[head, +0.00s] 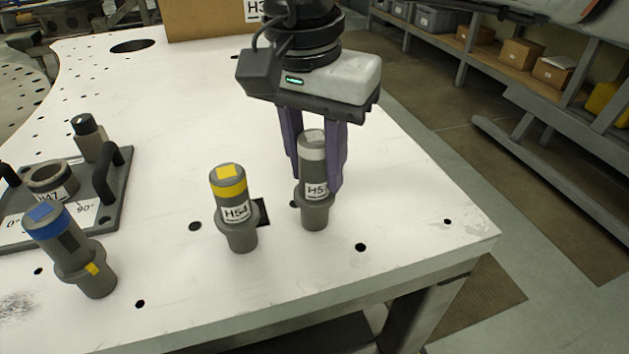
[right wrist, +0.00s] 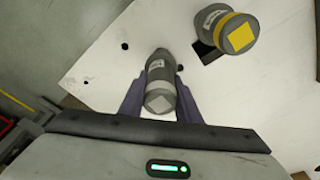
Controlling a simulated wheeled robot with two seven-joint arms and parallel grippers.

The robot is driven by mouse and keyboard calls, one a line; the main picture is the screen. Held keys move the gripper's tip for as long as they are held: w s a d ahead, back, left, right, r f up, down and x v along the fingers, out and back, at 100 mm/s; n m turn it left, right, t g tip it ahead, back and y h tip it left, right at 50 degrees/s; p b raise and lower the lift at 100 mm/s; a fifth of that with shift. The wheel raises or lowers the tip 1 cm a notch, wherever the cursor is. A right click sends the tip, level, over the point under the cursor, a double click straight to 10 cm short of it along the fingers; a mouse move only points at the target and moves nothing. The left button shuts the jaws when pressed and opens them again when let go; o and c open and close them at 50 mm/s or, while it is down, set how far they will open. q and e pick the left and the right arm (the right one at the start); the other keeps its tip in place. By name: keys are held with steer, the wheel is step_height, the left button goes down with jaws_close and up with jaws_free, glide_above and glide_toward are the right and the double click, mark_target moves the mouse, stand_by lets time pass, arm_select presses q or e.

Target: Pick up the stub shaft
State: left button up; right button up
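A grey stub shaft (head: 315,212) with a pale band and a label that seems to read H57 stands upright on the white plate table. My right gripper (head: 318,182) points down over it, with one purple finger on each side of its upper body. The fingers appear to touch the shaft, and no clear gap shows. In the right wrist view the shaft (right wrist: 159,98) sits between the two fingertips (right wrist: 162,80). A yellow-banded shaft (head: 235,215), marked H54, stands just left of it. A blue-banded shaft (head: 75,255) stands farther left. My left gripper is not in view.
A grey fixture (head: 118,190) with handles, a ring and a post sits at the left. A cardboard box (head: 210,20) stands at the back. The table (head: 420,215) is clear to the right, up to its edge. Shelves with boxes are beyond.

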steer(key=shift+r, duration=0.1)
jaws_close()
